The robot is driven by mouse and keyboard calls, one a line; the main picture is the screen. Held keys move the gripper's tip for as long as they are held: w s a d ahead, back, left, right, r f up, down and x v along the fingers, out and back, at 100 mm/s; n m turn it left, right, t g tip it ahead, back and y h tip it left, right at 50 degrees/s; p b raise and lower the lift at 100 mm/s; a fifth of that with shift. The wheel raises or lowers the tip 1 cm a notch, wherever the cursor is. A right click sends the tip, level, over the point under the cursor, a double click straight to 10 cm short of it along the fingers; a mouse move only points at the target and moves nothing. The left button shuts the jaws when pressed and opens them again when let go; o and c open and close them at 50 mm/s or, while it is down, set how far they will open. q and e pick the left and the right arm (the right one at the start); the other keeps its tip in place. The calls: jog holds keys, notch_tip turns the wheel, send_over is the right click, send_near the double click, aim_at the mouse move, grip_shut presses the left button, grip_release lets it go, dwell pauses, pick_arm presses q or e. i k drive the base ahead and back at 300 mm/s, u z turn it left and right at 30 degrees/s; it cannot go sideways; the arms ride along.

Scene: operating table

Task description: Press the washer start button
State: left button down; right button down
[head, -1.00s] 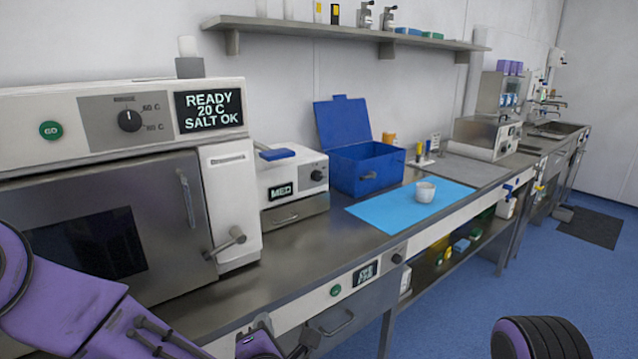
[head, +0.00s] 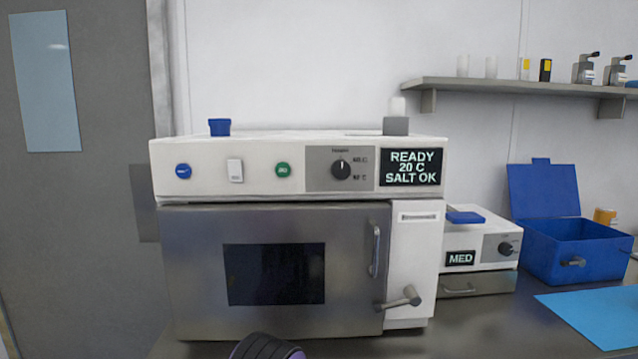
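The washer (head: 200,270) stands on the steel counter with its grey door shut and a dark window in it. Its white top panel carries a round blue button (head: 183,171), a white rocker switch (head: 235,170), a round green button (head: 283,170) and a black dial (head: 341,169). The green button's lettering is too small to read surely. The washer's display (head: 411,167) reads READY, 20 C, SALT OK. A purple and black part of my arm shows at the bottom edge, below the door. Neither gripper's fingers are in view.
A lever handle (head: 400,298) and a door handle (head: 375,250) stick out from the washer's front. Right of it are a small MED unit (head: 480,245), an open blue box (head: 570,250) and a blue mat (head: 598,318). A shelf (head: 520,86) hangs above.

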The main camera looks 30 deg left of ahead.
aim_at(282, 169)
jog(key=u, duration=1.05)
